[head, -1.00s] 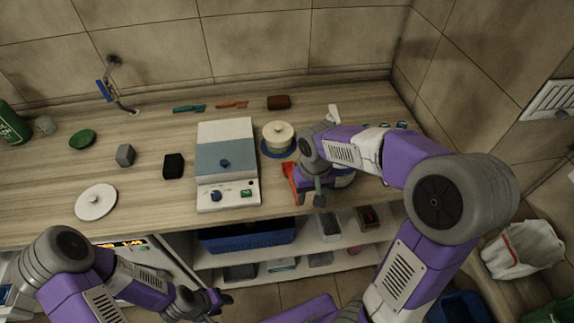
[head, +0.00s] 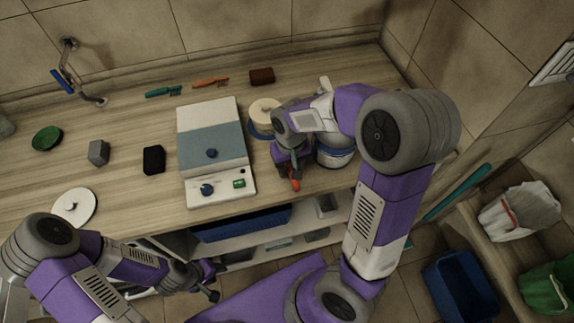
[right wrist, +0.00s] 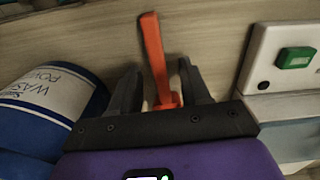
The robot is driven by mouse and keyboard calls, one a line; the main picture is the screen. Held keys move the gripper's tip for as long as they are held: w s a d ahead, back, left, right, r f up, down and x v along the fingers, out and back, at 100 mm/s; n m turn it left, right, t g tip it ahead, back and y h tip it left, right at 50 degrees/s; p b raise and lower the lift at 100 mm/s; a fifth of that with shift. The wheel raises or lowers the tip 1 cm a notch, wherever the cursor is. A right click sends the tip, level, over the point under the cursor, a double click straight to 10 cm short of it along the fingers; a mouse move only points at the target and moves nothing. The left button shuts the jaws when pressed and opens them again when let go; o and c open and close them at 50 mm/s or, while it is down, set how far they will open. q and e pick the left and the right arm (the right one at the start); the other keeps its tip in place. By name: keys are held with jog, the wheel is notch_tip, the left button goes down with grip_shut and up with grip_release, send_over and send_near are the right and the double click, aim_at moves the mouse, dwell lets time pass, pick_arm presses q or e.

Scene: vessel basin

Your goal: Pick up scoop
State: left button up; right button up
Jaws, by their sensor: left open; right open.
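The orange-red scoop (right wrist: 155,55) lies on the counter, its handle pointing away between the two dark fingers of my right gripper (right wrist: 155,90). The fingers stand apart on either side of it, and I see no clamping. In the head view only a bit of the scoop (head: 295,184) shows beneath my right gripper (head: 289,178), near the counter's front edge. My left gripper (head: 214,283) is empty and open, low in front of the counter.
A blue tub with a white washing-powder label (right wrist: 50,95) stands close beside the right gripper. A white-and-blue scale-like device (head: 212,150) is on the other side. A lidded cream pot (head: 264,110) stands behind. Shelves with a blue bin (head: 240,222) are below.

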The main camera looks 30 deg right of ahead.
jog(key=shift+c, duration=0.3)
grip_shut()
notch_tip(320, 180, up, 10)
jog(key=p, duration=0.2)
jog(key=shift+p, duration=0.3)
